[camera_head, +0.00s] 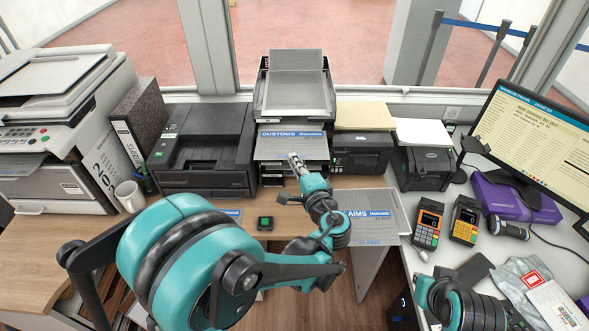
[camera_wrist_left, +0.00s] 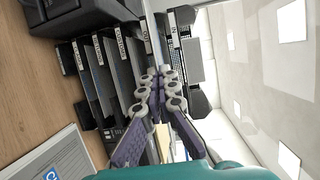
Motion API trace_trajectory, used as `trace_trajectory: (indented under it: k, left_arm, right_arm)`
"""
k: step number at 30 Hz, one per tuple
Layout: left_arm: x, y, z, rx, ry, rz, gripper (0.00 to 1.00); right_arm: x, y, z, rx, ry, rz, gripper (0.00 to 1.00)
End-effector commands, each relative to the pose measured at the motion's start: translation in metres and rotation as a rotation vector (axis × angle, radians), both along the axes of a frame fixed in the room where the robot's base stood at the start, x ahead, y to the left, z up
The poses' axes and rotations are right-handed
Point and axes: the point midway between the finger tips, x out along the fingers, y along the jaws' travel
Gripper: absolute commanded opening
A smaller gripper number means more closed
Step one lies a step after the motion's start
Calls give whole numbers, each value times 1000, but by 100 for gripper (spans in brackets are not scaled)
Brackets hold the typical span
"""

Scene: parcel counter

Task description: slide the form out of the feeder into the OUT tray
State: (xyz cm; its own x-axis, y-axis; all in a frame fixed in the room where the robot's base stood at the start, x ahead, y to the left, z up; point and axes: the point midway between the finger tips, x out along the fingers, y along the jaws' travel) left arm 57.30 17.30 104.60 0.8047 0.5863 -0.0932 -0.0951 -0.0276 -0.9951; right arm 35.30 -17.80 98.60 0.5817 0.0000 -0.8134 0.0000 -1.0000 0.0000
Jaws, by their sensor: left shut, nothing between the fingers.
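A grey feeder-like machine (camera_head: 294,84) with a sloping top tray stands at the back centre. Below its front, a grey panel labelled CUSTOMS (camera_head: 285,146) tops a rack of stacked trays.
Black printers (camera_head: 205,150) flank the rack.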

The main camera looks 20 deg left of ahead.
Motion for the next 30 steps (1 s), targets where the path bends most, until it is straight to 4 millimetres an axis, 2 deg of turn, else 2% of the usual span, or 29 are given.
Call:
trace_trajectory:
  k: [21,30]
  left_arm:
    - [73,22,-3,0,0,2,0]
    - [99,29,-3,0,0,1,0]
  right_arm:
    - [0,0,-4,0,0,0,0]
    - [0,0,-7,0,0,0,0]
